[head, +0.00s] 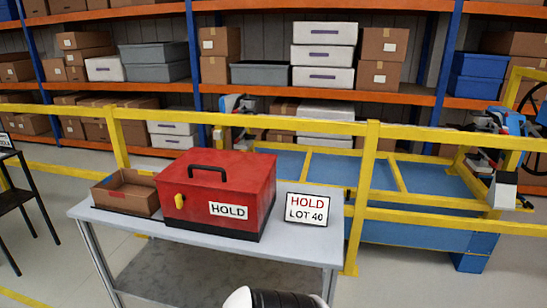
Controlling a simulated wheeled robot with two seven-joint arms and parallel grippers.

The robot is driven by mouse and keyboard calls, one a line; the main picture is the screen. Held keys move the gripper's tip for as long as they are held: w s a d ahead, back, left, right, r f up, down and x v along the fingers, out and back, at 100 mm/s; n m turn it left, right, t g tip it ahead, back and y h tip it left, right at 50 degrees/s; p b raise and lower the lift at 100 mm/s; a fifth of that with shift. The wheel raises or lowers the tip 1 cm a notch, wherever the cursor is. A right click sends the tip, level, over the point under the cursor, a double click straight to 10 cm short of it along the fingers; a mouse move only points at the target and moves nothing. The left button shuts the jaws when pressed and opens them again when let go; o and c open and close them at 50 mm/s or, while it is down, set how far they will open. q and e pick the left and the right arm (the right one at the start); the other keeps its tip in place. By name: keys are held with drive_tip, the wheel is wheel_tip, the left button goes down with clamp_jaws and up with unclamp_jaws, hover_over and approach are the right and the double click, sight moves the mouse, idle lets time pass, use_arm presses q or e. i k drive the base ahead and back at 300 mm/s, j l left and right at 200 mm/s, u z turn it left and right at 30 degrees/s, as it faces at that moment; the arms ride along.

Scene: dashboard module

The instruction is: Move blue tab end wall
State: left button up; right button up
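No blue tab on an end wall can be made out in the head view. A red box (226,187) with a black top handle (208,172) and a HOLD label stands on a grey table (290,251). A yellow tab (179,201) is on its left front face. Behind the yellow rail is a large low blue structure (420,238) with yellow bars. Neither of my grippers can be identified in this view; a white and black rounded part, probably mine, shows at the bottom edge.
An open cardboard tray (126,192) and a HOLD LOT 40 sign (307,209) flank the red box. A yellow rail (285,124) crosses behind the table. White and blue machinery (507,150) stands at right. Shelves (290,90) with boxes line the back.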

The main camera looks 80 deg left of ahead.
sight(112, 182)
drive_tip(key=l+u, duration=0.1)
drive_tip(key=u, duration=3.85)
